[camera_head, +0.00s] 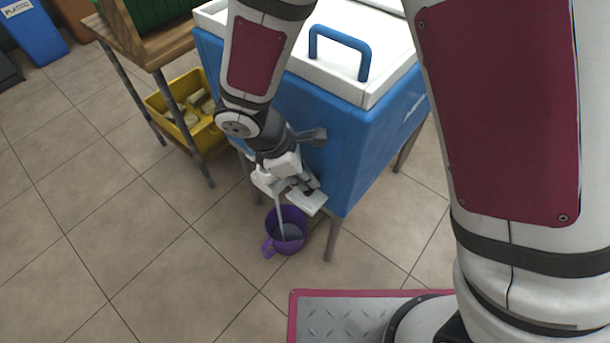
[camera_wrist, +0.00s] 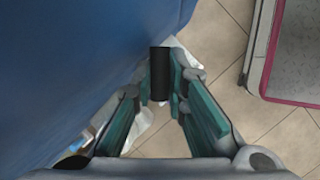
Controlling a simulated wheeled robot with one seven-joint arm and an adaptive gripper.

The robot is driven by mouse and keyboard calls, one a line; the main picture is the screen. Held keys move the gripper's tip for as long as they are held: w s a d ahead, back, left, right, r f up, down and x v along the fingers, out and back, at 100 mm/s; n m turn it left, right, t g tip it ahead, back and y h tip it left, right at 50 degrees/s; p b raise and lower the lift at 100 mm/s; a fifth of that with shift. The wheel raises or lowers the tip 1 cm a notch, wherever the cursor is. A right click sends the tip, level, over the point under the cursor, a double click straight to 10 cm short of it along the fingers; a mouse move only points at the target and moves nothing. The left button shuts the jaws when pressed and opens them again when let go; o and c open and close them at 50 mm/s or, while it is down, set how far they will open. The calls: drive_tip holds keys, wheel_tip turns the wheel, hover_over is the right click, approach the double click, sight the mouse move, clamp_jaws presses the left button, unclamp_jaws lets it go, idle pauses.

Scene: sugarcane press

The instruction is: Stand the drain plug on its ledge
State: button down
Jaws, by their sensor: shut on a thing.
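My gripper (camera_head: 293,184) is low at the front of the blue cooler (camera_head: 345,140). In the wrist view my gripper (camera_wrist: 161,78) has its teal-padded fingers closed around a dark cylinder, the drain plug (camera_wrist: 159,68). The plug is too small and covered to make out in the head view. A small white plate (camera_head: 308,202), which looks like the ledge, juts out by the cooler's lower edge just right of my fingers. A pale stream (camera_head: 280,218) falls below my gripper into a purple jug (camera_head: 289,238) on the floor. The drain opening is hidden.
The cooler has a white lid (camera_head: 385,70) with a blue handle (camera_head: 340,45) and stands on grey legs. A wooden table (camera_head: 150,45) with a yellow crate (camera_head: 190,135) is to the left. Tiled floor is clear at lower left.

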drive_tip(key=shift+f, duration=0.35)
drive_tip(key=shift+f, duration=0.15)
drive_tip(key=c, duration=1.9)
unclamp_jaws()
drive_tip(key=p+v, duration=0.4)
drive_tip(key=v, duration=0.8)
drive_tip(key=shift+p, duration=0.3)
